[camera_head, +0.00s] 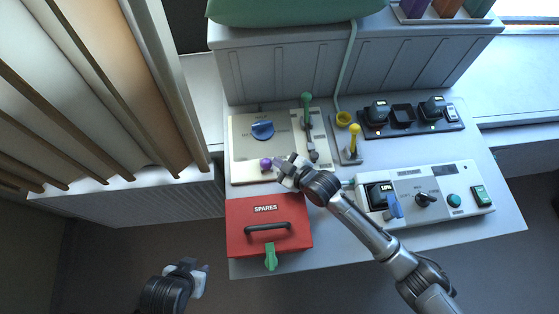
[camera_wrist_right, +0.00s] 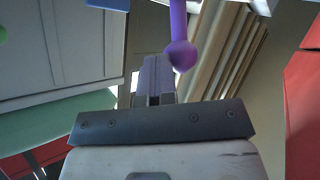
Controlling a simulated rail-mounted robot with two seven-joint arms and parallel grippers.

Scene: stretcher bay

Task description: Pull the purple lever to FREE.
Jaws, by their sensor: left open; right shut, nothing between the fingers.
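The purple lever (camera_head: 266,163) shows as a round purple knob at the front edge of the cream panel (camera_head: 240,148). In the right wrist view, the purple lever (camera_wrist_right: 180,54) shows its ball end and part of its shaft. My right gripper (camera_head: 279,168) is shut and empty, just right of the knob in the head view. In the right wrist view, my right gripper's fingers (camera_wrist_right: 154,80) lie just beside the ball; I cannot tell whether they touch it. My left gripper (camera_head: 198,268) is open and empty at the lower left, away from the bench. No FREE marking is readable.
The panel carries a blue knob (camera_head: 263,129) and a green-knobbed lever (camera_head: 307,98). A yellow-knobbed lever (camera_head: 355,130) stands to its right. A red SPARES box (camera_head: 238,242) is in front. A white control box (camera_head: 480,208) sits at right. Curtains (camera_head: 120,90) hang at left.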

